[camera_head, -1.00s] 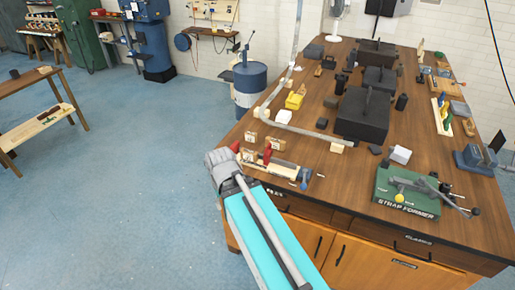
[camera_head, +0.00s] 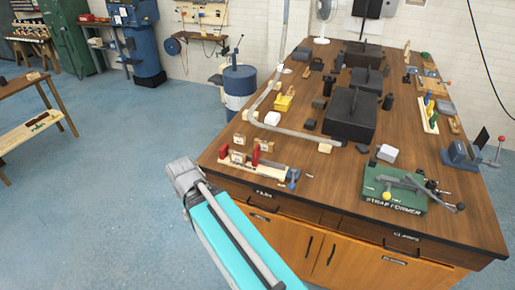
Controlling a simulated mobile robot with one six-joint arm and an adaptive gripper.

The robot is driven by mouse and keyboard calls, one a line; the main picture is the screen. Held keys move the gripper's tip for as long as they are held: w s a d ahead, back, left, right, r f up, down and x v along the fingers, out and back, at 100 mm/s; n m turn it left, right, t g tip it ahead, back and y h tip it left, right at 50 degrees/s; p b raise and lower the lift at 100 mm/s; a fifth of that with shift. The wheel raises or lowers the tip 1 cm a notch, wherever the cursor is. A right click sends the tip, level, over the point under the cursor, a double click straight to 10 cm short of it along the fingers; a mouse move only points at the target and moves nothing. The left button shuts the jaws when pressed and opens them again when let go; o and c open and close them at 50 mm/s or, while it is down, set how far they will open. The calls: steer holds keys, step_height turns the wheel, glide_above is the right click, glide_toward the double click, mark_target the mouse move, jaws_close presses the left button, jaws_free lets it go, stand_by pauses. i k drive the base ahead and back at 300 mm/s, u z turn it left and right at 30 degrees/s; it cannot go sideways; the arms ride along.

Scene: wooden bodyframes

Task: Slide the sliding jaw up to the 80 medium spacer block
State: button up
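A low clamp fixture (camera_head: 262,168) lies along the front left edge of the wooden bench, with a pale bar and a blue knob (camera_head: 294,175) at its right end. Two red upright parts stand at it, one at the left (camera_head: 223,152) and one near the middle (camera_head: 256,155). I cannot tell which part is the sliding jaw. Small tan labelled blocks stand at and behind the fixture, one at the back (camera_head: 239,140) and one between the red parts (camera_head: 237,157). Their labels are too small to read, so the 80 medium block is not identifiable. My gripper's fingers do not show; only my arm does, left of the bench.
The bench (camera_head: 325,180) also holds a green strap former (camera_head: 395,188), a white block (camera_head: 387,153), large dark blocks (camera_head: 350,114) and a bent grey strip (camera_head: 290,132) behind the fixture. A blue barrel (camera_head: 240,92) stands beyond its left edge.

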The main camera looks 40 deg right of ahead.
mark_target(256, 155)
steer(key=z, duration=0.05)
steer(key=k, duration=0.7)
steer(key=z, duration=0.65)
steer(key=i, duration=0.5)
steer(key=z, duration=0.05)
